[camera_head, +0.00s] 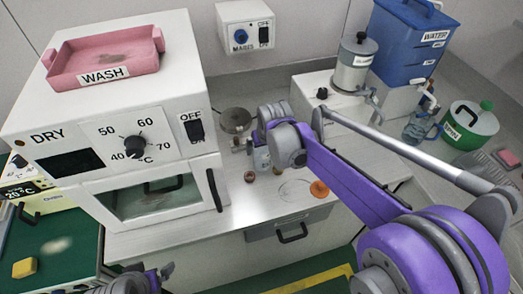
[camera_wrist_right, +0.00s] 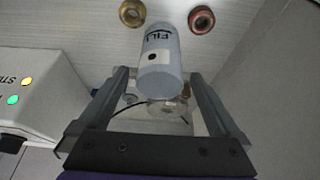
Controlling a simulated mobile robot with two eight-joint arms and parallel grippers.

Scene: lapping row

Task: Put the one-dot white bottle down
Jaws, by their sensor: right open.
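The one-dot white bottle (camera_wrist_right: 160,70) shows in the right wrist view, with a dark dot and the word FILL on its side. It is between the two spread fingers of my right gripper (camera_wrist_right: 158,82), with room beside it. In the head view the bottle (camera_head: 262,160) is partly hidden under my right gripper (camera_head: 272,138), on the pale bench top (camera_head: 235,207); its exact contact with the bench is hidden. My left gripper (camera_head: 140,281) is only partly in view at the bottom edge, and its fingers are not clear.
An orange disc (camera_head: 319,189) lies to the right. The drying oven (camera_head: 130,140) stands left, with a pink WASH tray (camera_head: 105,58) on top. A metal pot (camera_head: 235,121) is behind.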

